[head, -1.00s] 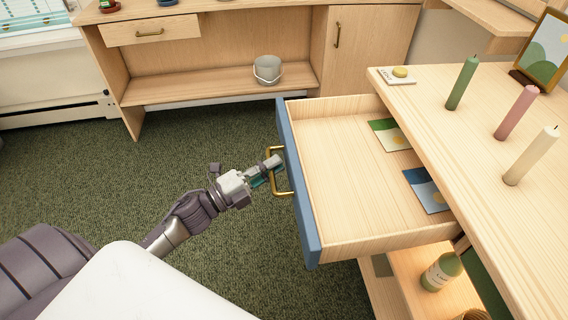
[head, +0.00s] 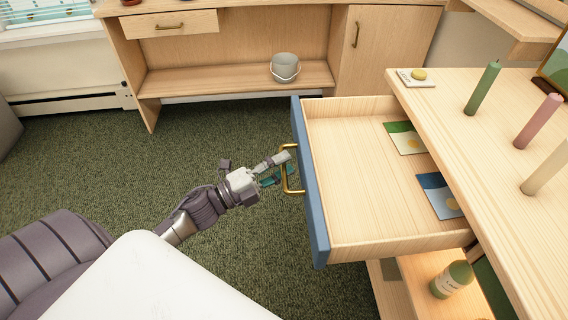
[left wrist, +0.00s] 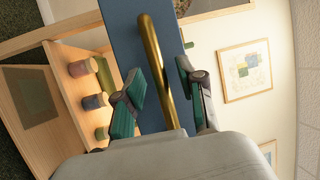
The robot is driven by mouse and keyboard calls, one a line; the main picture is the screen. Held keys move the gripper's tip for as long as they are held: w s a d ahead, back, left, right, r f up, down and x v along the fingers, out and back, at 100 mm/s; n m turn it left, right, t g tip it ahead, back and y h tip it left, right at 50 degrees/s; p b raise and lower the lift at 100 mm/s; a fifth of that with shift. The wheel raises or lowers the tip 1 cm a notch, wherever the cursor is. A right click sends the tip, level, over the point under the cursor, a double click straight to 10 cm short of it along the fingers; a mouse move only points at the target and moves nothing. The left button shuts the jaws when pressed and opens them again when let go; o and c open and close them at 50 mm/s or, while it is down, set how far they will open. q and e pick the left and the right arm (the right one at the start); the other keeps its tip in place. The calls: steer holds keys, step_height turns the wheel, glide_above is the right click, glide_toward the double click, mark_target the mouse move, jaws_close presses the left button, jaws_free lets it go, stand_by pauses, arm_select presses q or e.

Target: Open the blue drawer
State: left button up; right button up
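The blue drawer (head: 311,190) stands pulled far out from the wooden desk, its inside in plain view. Its brass handle (head: 291,178) is on the blue front, which faces left in the head view. My left gripper (head: 281,167) is at the handle. In the left wrist view, the brass handle (left wrist: 161,66) runs between the two fingers of my left gripper (left wrist: 163,92). The fingers stand apart with gaps beside the bar, so it looks open around the handle, not clamped. My right gripper is not in view.
Two cards (head: 405,138) (head: 440,196) lie in the drawer. Candles (head: 483,88) stand on the desk top (head: 450,105). A bucket (head: 285,68) rests on the back cabinet's shelf. Green carpet (head: 215,130) left of the drawer is clear.

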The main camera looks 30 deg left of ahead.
arm_select(q)
steer(key=v, duration=1.1)
steer(key=shift+s, duration=0.15)
